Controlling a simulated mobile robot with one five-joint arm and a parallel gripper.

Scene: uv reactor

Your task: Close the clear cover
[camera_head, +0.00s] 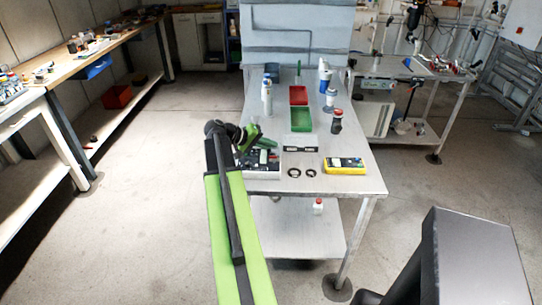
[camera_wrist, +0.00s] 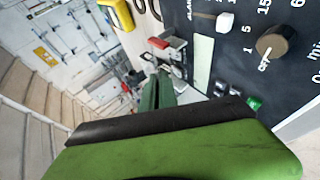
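The reactor box (camera_head: 262,174) sits at the near left corner of the metal table, with a white body and a dark top. In the wrist view its black control panel (camera_wrist: 282,85) fills the upper right, with a brown knob (camera_wrist: 276,43), a white switch (camera_wrist: 225,22) and a green button (camera_wrist: 254,103). I cannot make out the clear cover in either view. My gripper (camera_head: 256,138) is over the back left of the box. A green and black part of it fills the bottom of the wrist view. Its fingertips and the gap between them do not show clearly.
On the metal table (camera_head: 352,184) are a yellow device (camera_head: 344,165), two black rings (camera_head: 302,173), a green bin (camera_head: 301,119), a red bin (camera_head: 298,95) and several bottles. A wooden workbench (camera_head: 72,68) runs along the left. The floor between is clear.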

